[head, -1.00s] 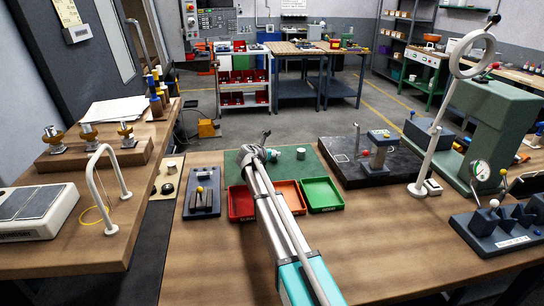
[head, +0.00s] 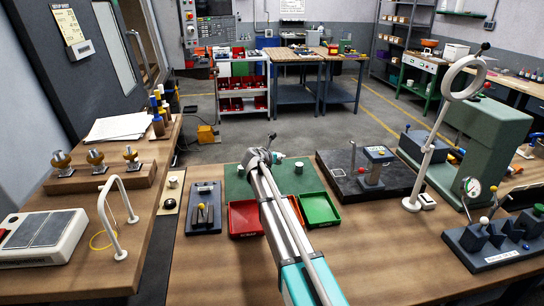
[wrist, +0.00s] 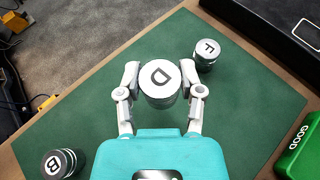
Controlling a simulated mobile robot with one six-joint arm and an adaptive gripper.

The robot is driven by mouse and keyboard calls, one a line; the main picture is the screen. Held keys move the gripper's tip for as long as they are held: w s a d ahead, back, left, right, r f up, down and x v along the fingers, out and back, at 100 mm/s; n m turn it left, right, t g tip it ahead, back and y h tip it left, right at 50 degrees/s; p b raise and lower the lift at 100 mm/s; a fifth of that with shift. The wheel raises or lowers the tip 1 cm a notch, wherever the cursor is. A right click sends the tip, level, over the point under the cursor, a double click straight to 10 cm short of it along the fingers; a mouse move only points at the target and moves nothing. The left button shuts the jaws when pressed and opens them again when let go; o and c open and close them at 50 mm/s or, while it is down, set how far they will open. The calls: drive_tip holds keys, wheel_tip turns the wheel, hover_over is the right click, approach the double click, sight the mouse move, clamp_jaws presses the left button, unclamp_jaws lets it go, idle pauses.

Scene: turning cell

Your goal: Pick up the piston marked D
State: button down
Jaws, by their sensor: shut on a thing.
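The piston marked D (wrist: 159,76) is a grey metal cylinder with a black D on its pale top. In the wrist view it stands between the two fingertips of my gripper (wrist: 160,88), which is shut on it. It is over the green mat (wrist: 105,95); I cannot tell whether its base touches the mat. A piston marked F (wrist: 207,52) stands just beyond the right finger. A piston marked B (wrist: 62,163) is at the lower left. In the head view my arm hides most of the gripper and the D piston.
In the head view a red tray (head: 243,219) and a green tray (head: 320,209) lie in front of the mat. A black plate with a gauge stand (head: 345,187) is to its right, a blue fixture (head: 204,222) to its left. A tall ring stand (head: 425,165) rises at right.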

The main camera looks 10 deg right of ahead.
drive_tip(key=s+d+r+p, duration=0.6)
drive_tip(key=d, duration=0.3)
drive_tip(key=shift+d+r, duration=0.3)
drive_tip(key=shift+r, duration=0.1)
idle(0.4)
